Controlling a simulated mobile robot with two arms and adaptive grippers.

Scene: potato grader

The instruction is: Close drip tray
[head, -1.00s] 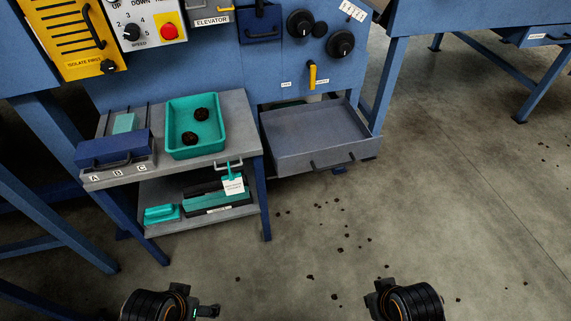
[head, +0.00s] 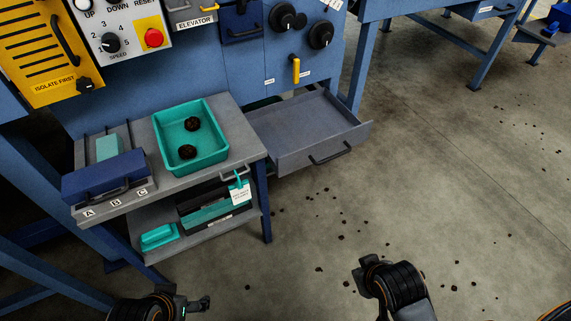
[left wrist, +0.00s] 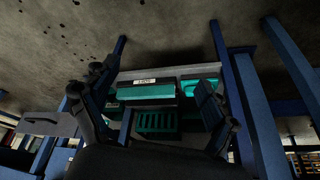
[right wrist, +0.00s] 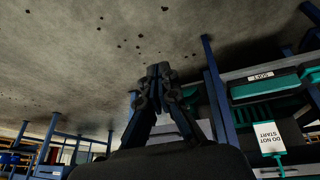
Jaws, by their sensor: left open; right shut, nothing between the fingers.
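The drip tray (head: 308,138) is a shallow grey tray pulled out from under the blue machine, right of the grey side table in the head view. Its front has a dark bar handle (head: 330,154). A grey panel with a bar handle at the left of the left wrist view (left wrist: 48,123) looks like the same tray. My left gripper (head: 203,304) is low in the head view, apart from the tray; its open, empty fingers show in the left wrist view (left wrist: 155,92). My right gripper (head: 368,262) is in front of and below the tray; its fingers are shut and empty in the right wrist view (right wrist: 159,75).
The side table (head: 247,140) carries a teal bin (head: 207,160) with two dark lumps and a blue box (head: 104,178). A white tag (head: 240,193) hangs from its edge. Its blue leg (head: 262,205) stands near the tray. Dark crumbs dot the otherwise clear floor in front.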

